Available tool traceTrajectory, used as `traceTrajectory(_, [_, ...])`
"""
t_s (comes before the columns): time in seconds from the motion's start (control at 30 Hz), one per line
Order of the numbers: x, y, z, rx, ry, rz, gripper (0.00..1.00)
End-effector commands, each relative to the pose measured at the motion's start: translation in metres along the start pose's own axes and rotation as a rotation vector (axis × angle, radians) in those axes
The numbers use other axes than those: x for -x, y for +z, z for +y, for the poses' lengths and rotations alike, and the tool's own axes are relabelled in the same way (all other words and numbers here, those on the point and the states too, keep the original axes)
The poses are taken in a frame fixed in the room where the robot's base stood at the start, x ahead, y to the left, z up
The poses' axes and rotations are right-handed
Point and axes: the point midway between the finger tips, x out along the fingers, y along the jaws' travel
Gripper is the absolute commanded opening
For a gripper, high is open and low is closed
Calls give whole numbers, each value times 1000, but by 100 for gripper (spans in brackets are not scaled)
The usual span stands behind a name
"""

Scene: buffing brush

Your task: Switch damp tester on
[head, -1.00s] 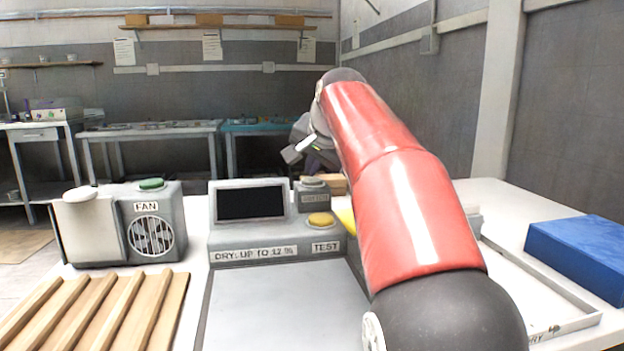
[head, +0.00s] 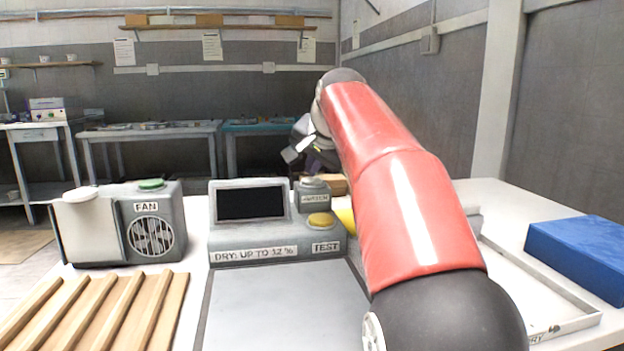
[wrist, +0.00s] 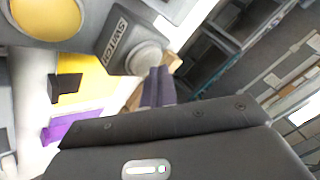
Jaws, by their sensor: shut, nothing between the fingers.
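The damp tester (head: 232,248) is a grey unit on the table, with a dark, blank screen (head: 251,202) and a yellow TEST button (head: 320,219). At its back right stands a small grey box labelled SWITCH (head: 314,198) with a round grey button on top. In the wrist view the switch's round button (wrist: 146,56) shows close up, with the yellow button (wrist: 45,16) at upper left. My gripper (wrist: 160,72) is shut and empty, its fingertips just beside the round button in that view. I cannot tell whether they touch. In the head view my arm partly hides the gripper.
A grey fan unit (head: 112,240) with a green button stands left of the tester. A slatted wooden rack (head: 95,312) lies front left. A blue block (head: 580,250) and a shallow white tray (head: 565,322) are at right.

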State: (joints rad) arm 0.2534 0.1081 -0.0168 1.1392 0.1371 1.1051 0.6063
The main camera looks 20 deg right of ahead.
Motion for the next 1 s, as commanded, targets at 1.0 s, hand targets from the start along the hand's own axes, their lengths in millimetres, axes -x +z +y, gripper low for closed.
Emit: traceTrajectory(1.0, [-6, 5, 4, 0, 1, -2, 0])
